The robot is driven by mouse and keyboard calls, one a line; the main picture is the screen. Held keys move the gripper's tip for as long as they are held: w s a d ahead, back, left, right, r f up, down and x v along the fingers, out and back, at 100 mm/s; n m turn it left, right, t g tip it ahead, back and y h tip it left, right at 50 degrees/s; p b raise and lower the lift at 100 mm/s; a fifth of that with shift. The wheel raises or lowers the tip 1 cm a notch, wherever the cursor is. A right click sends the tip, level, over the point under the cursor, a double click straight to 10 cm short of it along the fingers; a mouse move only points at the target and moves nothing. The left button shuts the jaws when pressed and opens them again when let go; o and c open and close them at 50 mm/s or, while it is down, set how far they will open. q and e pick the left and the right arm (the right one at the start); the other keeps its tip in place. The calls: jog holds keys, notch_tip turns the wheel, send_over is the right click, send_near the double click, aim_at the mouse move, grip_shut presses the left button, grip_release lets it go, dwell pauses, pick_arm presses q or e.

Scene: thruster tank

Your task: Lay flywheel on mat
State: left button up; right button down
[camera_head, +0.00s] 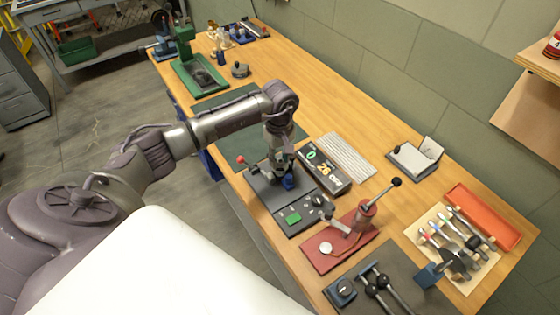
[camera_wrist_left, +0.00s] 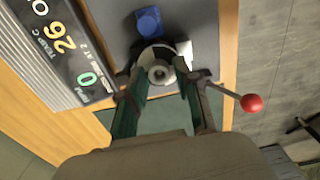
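My left gripper (camera_head: 281,167) points down over a dark grey base plate (camera_head: 262,190) that carries a red-knobbed lever (camera_head: 241,159) and a blue part (camera_head: 290,182). In the left wrist view its fingers (camera_wrist_left: 161,85) stand apart on either side of a round grey part with a central hole (camera_wrist_left: 158,72), which may be the flywheel. I cannot tell whether the fingers touch it. In the head view the gripper mostly hides this part. A dark green mat (camera_head: 246,112) lies on the bench behind the arm, partly covered by it. My right gripper is not in view.
A black display box (camera_head: 323,169) stands close right of the gripper. In front are a panel with a green button (camera_head: 293,217) and a red lever press (camera_head: 345,240). A green press (camera_head: 200,78) and a small knobbed grey part (camera_head: 240,70) stand beyond the mat.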

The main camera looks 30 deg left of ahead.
pick_arm(q)
grip_shut()
